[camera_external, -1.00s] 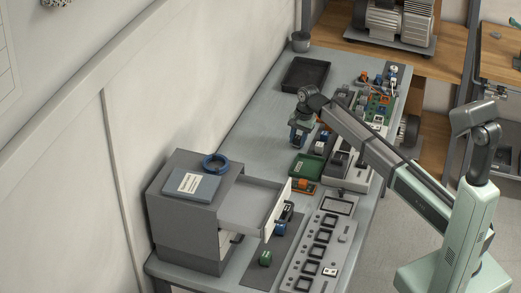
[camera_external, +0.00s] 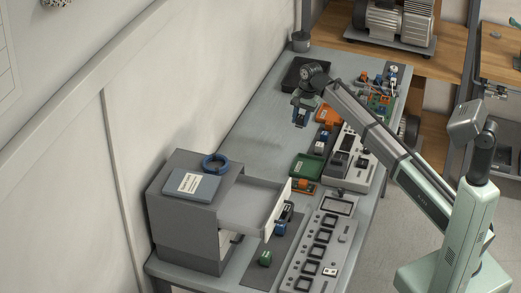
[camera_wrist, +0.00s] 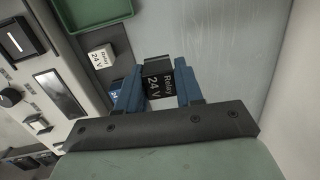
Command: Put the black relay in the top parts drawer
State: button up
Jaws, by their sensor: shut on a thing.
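The black relay (camera_wrist: 158,82), labelled "Relay 24 V", is between the blue fingers of my gripper (camera_wrist: 157,88) in the wrist view. The gripper is shut on it. In the external view my gripper (camera_external: 301,116) is over the far part of the bench, in front of the black tray; the relay is too small to make out clearly there. The top parts drawer (camera_external: 250,205) is pulled out of the grey cabinet (camera_external: 190,222) at the near left. The part of its inside that shows looks empty. My gripper is far from it.
A white relay (camera_wrist: 102,57) and a blue one (camera_wrist: 115,96) show in the wrist view. A green block (camera_external: 265,258) lies near the drawer. The bench's left side is clear.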

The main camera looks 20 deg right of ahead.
jog(key=s+d+r+n, duration=0.2)
jog(key=s+d+n, duration=0.3)
jog(key=s+d, duration=0.55)
notch_tip(320, 180, up, 19)
jog(key=m, duration=0.9)
send_over(256, 200)
jog(key=shift+h, duration=0.3)
jog(key=shift+d+f, duration=0.15)
jog(key=shift+f, duration=1.8)
jog(key=shift+d+f, duration=0.15)
jog(key=shift+f, duration=1.75)
jog(key=shift+f, duration=0.15)
jog(key=o, duration=1)
jog(key=shift+o, duration=0.2)
